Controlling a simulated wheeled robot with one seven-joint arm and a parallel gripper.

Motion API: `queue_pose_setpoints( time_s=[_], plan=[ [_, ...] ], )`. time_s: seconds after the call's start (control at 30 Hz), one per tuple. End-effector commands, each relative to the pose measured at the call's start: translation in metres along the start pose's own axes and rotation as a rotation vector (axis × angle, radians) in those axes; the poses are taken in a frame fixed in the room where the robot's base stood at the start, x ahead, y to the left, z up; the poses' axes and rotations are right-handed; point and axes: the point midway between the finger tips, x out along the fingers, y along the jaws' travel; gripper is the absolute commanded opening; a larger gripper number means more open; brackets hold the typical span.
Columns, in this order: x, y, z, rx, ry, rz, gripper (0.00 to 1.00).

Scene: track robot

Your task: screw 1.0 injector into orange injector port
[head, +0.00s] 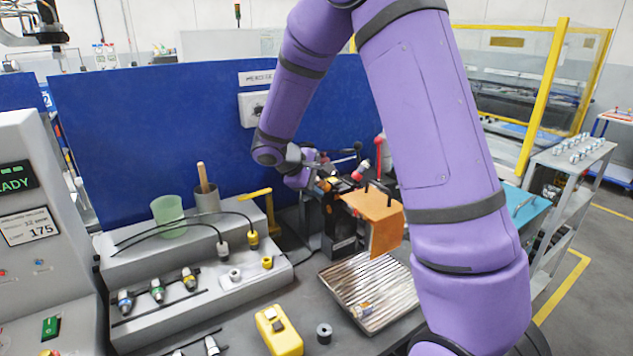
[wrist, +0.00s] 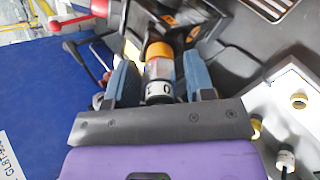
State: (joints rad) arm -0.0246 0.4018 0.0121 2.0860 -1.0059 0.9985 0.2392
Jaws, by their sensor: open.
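The injector (wrist: 158,75) shows in the wrist view between my fingers, with a white band reading "1 0". An orange ring (wrist: 159,50) sits at its far end; I cannot tell whether this is the injector port or part of the injector, nor how far it is screwed in. My gripper (wrist: 160,82) is open, with one blue finger on each side of the injector. Small gaps seem to show beside it. In the head view my gripper (head: 322,178) is at the dark fixture (head: 343,220), by a small orange part; the injector is too small to make out there.
An orange-brown panel (head: 372,212) and a red-knobbed lever (head: 378,143) stand close right of my gripper. A ribbed metal tray (head: 350,283) lies in front. A grey stepped rack (head: 215,292) with several injectors is at left. A blue partition (head: 160,120) stands behind.

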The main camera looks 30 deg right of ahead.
Motion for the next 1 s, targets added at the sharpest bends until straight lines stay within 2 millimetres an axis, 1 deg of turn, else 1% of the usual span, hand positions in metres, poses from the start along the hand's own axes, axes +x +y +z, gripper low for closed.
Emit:
queue_pose_setpoints(
  time_s=[0.33,0.73,1.0],
  plan=[
    [-0.002,0.0,0.0,0.001,0.001,0.0,0.49],
    [-0.018,0.0,0.0,0.0,0.001,0.0,0.49],
    [-0.018,0.0,0.0,0.0,0.0,0.0,0.49]
  ],
)
